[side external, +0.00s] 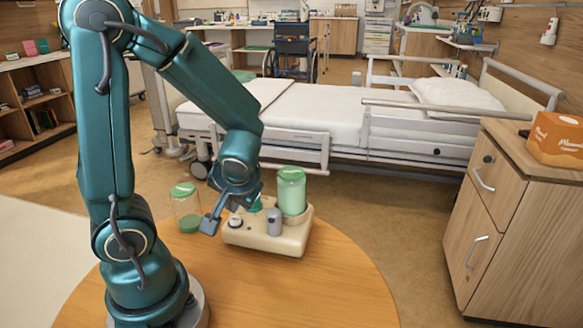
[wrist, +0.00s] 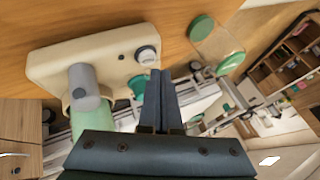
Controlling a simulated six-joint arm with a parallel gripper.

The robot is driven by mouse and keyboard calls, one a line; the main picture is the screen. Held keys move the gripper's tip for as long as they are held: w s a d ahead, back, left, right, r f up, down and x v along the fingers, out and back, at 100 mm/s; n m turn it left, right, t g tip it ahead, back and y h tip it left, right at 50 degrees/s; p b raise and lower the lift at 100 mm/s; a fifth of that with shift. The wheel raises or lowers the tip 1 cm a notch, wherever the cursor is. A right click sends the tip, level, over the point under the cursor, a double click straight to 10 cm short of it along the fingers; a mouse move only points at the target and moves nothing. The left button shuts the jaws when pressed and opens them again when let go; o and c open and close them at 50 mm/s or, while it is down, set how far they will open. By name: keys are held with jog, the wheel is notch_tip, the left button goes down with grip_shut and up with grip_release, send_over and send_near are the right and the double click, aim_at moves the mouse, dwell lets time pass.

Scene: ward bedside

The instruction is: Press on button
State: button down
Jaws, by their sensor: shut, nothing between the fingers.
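A beige device (side external: 262,238) stands on the round wooden table. A small round white button or knob (side external: 235,221) sits on its left end; the wrist view shows it (wrist: 147,55) with a pale face and a dark ring. A grey cylinder (side external: 274,221) and a green translucent canister (side external: 291,192) also stand on the device. My gripper (side external: 210,225) is shut and empty, just left of the device in the side view. In the wrist view its fingertips (wrist: 160,73) appear close to the button; I cannot tell whether they touch.
A clear jar with a green lid (side external: 184,190) and a round green piece (side external: 189,224) are left of the device, close to my gripper. The wooden table (side external: 330,285) is clear in front and to the right. A bed (side external: 310,105) and a cabinet (side external: 500,215) stand beyond.

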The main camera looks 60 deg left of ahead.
aim_at(235, 222)
jog(key=shift+f, duration=0.15)
dwell(0.5)
jog(key=shift+f, duration=0.3)
jog(key=shift+f, duration=0.45)
dwell(0.6)
jog(key=shift+r, duration=0.9)
jog(key=shift+r, duration=2.5)
